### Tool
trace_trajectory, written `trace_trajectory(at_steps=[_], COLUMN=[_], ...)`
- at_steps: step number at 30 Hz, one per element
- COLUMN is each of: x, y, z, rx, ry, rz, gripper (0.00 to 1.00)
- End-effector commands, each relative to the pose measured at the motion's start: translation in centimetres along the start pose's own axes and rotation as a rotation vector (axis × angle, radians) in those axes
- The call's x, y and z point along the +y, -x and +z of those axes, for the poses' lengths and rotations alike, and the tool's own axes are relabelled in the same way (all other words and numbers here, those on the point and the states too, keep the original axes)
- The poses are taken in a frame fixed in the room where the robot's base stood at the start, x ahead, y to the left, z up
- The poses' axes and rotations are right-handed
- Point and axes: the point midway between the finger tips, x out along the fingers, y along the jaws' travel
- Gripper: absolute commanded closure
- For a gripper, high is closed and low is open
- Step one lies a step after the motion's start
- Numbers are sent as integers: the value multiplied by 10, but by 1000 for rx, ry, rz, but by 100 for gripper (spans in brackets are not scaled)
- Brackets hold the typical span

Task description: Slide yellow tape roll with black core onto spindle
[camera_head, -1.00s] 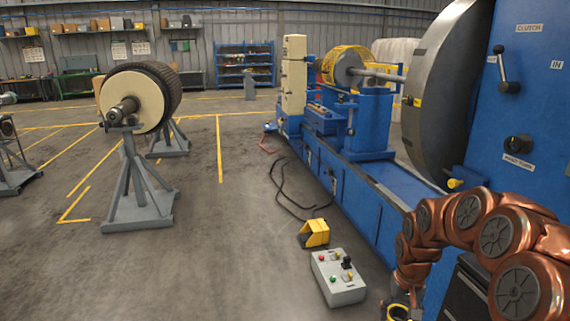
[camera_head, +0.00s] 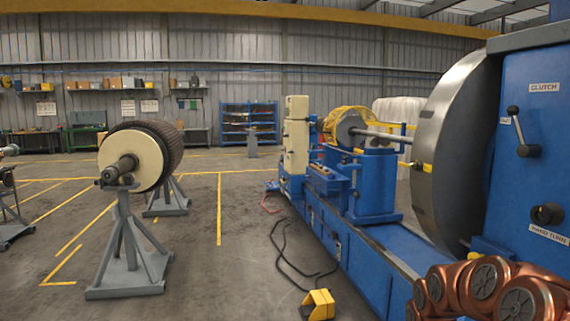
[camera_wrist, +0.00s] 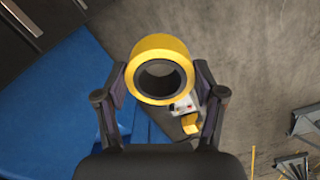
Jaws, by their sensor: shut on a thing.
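The yellow tape roll (camera_wrist: 162,44) with its dark core is between the two fingers of my gripper (camera_wrist: 160,80) in the wrist view. The fingers are shut on its left and right sides, and I look through its open hole. The roll is held in the air above the floor and the blue machine bed. In the head view only my copper arm links show at the lower right; the gripper and roll are out of frame. I cannot make out for sure which part is the spindle.
The blue machine (camera_head: 371,247) with its large steel disc (camera_head: 447,150) fills the right. A rotor (camera_head: 135,160) rests on grey stands (camera_head: 128,255) at left. A yellow pedal (camera_head: 318,304) and black cable lie on the floor. Open floor lies between stands and machine.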

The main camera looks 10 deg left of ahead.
Motion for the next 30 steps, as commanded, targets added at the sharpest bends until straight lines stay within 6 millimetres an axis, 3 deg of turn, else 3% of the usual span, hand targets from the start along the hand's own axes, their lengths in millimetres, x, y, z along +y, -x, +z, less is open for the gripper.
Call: trace_trajectory(at_steps=[10, 22, 30], x=[0, 0, 0], y=[6, 51, 53], z=[0, 0, 0], rx=[0, 0, 0], ry=[1, 0, 0], rz=[0, 1, 0], gripper=[61, 61, 61])
